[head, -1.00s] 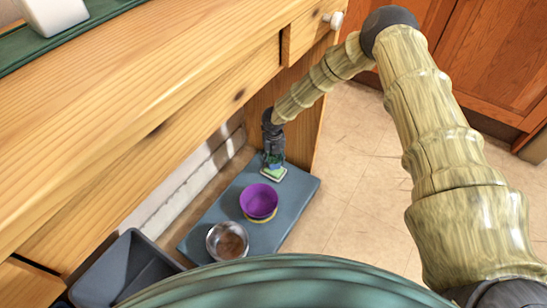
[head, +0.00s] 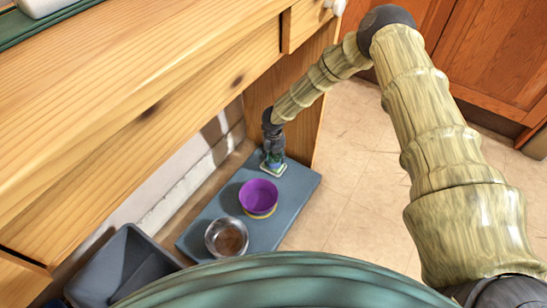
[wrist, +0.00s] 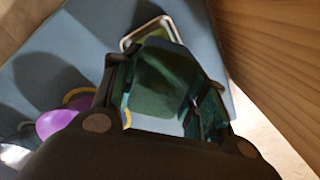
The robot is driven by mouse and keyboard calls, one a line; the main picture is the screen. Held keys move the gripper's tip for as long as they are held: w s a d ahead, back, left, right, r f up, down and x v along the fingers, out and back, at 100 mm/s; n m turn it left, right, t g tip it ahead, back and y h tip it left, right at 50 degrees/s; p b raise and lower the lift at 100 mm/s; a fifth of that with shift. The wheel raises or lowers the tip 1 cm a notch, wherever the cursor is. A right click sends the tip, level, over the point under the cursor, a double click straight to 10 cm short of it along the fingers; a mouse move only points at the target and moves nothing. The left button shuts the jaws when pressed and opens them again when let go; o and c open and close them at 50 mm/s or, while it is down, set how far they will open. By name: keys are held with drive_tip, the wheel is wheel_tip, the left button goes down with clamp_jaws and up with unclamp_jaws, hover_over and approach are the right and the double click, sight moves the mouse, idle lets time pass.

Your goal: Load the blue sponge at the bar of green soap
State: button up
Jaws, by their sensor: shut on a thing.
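My gripper (head: 273,158) points down at the far end of a blue-grey mat, under the wooden counter. It is shut on the blue sponge, which shows as a dark teal block (wrist: 160,85) between the fingers in the wrist view. The bar of green soap (wrist: 155,33) lies in a pale-rimmed dish (wrist: 129,44) just beyond the sponge. In the head view the dish (head: 264,171) shows right below the gripper, and the soap is mostly hidden. I cannot tell whether sponge and soap touch.
A purple bowl (head: 258,194) and a metal bowl (head: 227,238) stand on the mat (head: 205,211), nearer to me than the gripper. A grey bin (head: 120,265) is at lower left. The counter's wooden side panel (head: 303,105) rises close behind the gripper. Tiled floor is clear at right.

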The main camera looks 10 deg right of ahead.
sight(274, 155)
drive_tip(key=shift+f, duration=0.6)
idle(2.4)
drive_tip(key=shift+r+p, duration=2.95)
drive_tip(key=shift+r, duration=0.65)
drive_tip(key=shift+f, duration=0.1)
